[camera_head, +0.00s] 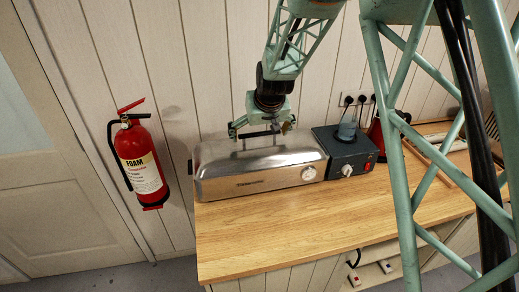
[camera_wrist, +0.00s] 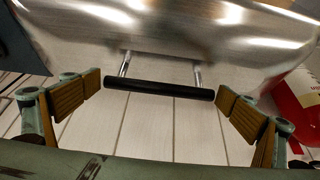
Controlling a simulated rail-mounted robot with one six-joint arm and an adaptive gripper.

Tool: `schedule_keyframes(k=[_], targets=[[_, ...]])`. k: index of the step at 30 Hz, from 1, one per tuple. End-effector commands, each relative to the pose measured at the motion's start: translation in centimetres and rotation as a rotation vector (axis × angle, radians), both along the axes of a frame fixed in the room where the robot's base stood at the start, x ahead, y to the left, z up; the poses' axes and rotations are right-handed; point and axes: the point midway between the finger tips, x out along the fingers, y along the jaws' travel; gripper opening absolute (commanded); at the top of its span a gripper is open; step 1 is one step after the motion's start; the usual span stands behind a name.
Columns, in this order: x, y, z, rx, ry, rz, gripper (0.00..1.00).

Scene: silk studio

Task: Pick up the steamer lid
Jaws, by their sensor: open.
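The steamer lid (camera_head: 255,154) is the shiny metal top of the long steel steamer (camera_head: 262,183) on the wooden counter. In the wrist view, the lid (camera_wrist: 210,30) fills the upper part, and its black bar handle (camera_wrist: 158,89) on two metal posts lies near the middle. My gripper (camera_head: 262,134) is above the lid at the handle in the head view. In the wrist view, my gripper (camera_wrist: 160,100) is open, with one tan-padded finger beyond each end of the handle. Neither finger visibly touches it.
A dark control box (camera_head: 346,150) with a blue-grey cup (camera_head: 347,129) stands right of the steamer. A red fire extinguisher (camera_head: 140,160) hangs on the panelled wall at left. A wooden-rimmed tray (camera_head: 435,165) lies at right. The counter's front (camera_head: 290,225) is clear.

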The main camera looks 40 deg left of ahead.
Motion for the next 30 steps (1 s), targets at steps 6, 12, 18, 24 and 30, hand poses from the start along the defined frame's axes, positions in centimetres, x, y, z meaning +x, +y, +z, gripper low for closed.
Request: schedule_keyframes(k=[6,12,18,24,30], targets=[[-0.01,-0.01,0.0,0.0,0.0,0.0,1.0],[-0.01,-0.01,0.0,0.0,0.0,0.0,0.85],[-0.01,-0.02,0.0,0.0,0.0,0.0,0.67],[0.05,0.04,0.12,0.002,-0.001,0.0,0.58],[0.04,0.03,0.16,0.002,-0.001,0.0,0.58]])
